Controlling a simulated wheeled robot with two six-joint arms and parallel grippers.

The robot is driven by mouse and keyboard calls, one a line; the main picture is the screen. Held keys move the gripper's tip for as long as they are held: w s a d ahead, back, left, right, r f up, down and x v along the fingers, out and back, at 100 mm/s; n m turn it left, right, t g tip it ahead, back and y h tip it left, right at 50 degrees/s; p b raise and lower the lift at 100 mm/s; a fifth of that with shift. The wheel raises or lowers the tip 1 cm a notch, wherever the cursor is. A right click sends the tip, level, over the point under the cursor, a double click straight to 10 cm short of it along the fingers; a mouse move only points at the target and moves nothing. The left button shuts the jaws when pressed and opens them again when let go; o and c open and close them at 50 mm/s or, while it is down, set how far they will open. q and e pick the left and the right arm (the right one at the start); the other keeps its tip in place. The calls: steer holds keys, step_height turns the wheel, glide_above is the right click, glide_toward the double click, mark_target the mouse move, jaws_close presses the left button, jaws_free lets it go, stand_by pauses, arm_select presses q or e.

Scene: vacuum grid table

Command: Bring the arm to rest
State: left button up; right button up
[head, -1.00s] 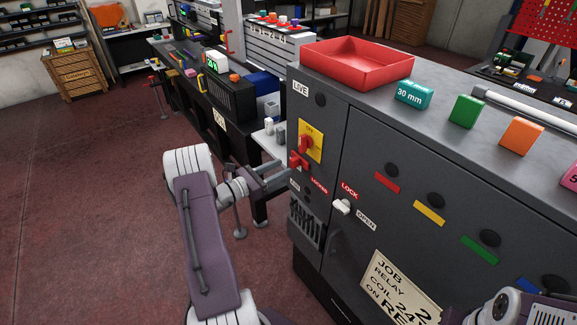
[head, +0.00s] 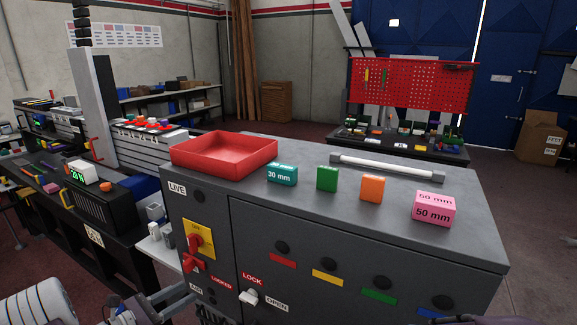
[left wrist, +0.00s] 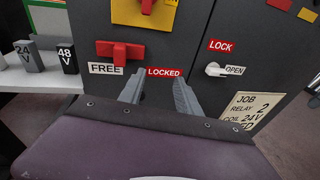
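My left gripper (head: 165,300) shows at the bottom left of the head view, in front of the dark grey cabinet (head: 330,240). In the left wrist view its two grey fingers (left wrist: 158,95) are apart with nothing between them, below the LOCKED label (left wrist: 166,72). A red handle (left wrist: 120,50) lies level above the FREE label. A white lever (left wrist: 215,69) sits between LOCK and OPEN. A red switch on a yellow plate (head: 202,240) is above the red handle. My right gripper is not in view.
On the cabinet top are a red tray (head: 190,160), a teal 30 mm block (head: 282,174), a green block (head: 327,179), an orange block (head: 372,188), a pink 50 mm block (head: 434,208) and a lamp bar (head: 387,167). A bench (head: 70,210) stands at the left.

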arm_select(q)
steer(key=s+d+f+m+g+h, duration=0.1)
steer(key=s+d+m+g, duration=0.3)
steer(key=d, duration=0.3)
steer(key=s+d+f+m+g, duration=0.1)
steer(key=s+d+m+g, duration=0.2)
steer(key=d+m+g, duration=0.35)
steer(key=s+d+m+g+y+p, duration=0.2)
steer(key=s+m+y, duration=0.8)
steer(key=m, duration=0.8)
steer(key=shift+s+d+r, duration=0.15)
steer(key=shift+s+d, duration=0.35)
steer(key=shift+s, duration=0.05)
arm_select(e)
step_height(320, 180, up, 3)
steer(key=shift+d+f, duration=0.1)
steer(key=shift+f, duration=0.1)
arm_select(q)
steer(key=shift+s, duration=0.1)
